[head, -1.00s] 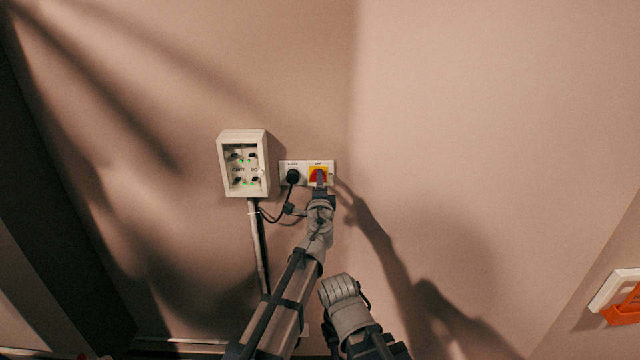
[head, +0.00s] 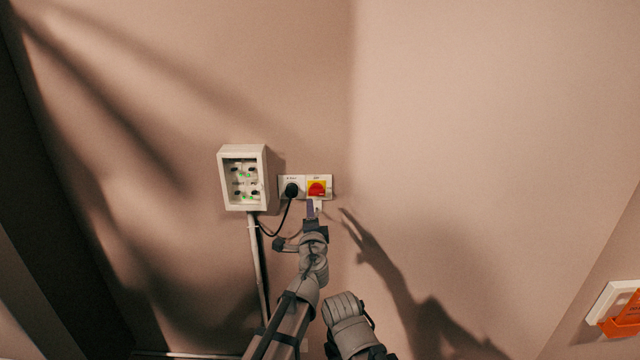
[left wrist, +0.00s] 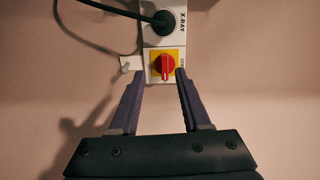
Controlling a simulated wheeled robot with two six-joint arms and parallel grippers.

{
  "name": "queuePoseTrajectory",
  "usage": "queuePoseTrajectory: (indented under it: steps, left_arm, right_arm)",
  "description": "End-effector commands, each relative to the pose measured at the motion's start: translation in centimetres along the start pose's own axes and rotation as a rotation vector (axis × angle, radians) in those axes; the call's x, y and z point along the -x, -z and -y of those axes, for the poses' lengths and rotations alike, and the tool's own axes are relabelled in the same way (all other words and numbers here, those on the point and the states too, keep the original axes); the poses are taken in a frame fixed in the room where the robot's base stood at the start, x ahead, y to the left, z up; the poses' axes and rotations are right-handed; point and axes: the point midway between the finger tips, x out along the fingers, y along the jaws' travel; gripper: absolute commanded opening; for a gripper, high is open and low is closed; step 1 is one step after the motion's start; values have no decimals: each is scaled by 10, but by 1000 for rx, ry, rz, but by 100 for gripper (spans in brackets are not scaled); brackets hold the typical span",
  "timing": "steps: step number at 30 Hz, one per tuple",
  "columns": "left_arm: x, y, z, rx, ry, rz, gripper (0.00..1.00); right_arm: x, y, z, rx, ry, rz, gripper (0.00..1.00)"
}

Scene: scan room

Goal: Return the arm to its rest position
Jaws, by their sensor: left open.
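My left gripper (head: 314,208) is in front of the wall, just below a red rotary switch (head: 317,188) on a yellow plate. In the left wrist view the left gripper (left wrist: 160,88) is open, its two dark fingers apart with nothing between them. The red switch (left wrist: 165,66) sits beyond the fingertips, its handle pointing along the fingers. The gripper looks clear of the switch. My other arm (head: 347,318) shows at the bottom of the head view, but its gripper jaws are not visible.
A black plug (head: 291,190) with a cable sits in the socket left of the switch, labelled X-RAY in the wrist view. A white box (head: 242,178) with green lights is further left. An orange and white item (head: 622,312) is at the right edge.

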Motion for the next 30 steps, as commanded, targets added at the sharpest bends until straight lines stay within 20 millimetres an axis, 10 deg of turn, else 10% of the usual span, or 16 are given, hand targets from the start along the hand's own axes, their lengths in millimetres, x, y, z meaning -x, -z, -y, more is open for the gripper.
queuePoseTrajectory:
  steps: [7, 12, 19, 30]
  left_arm:
    - [41, -138, -64, 422, -226, 441, 48]
    - [106, -192, -135, 727, -489, 749, 48]
    - [178, -195, -188, 967, -785, 967, 48]
    - [258, -162, -213, 1166, -1159, 1113, 48]
  right_arm:
    - [0, 0, 0, 0, 0, 0, 41]
    - [0, 0, 0, 0, 0, 0, 41]
    - [0, 0, 0, 0, 0, 0, 41]
    - [0, 0, 0, 0, 0, 0, 41]
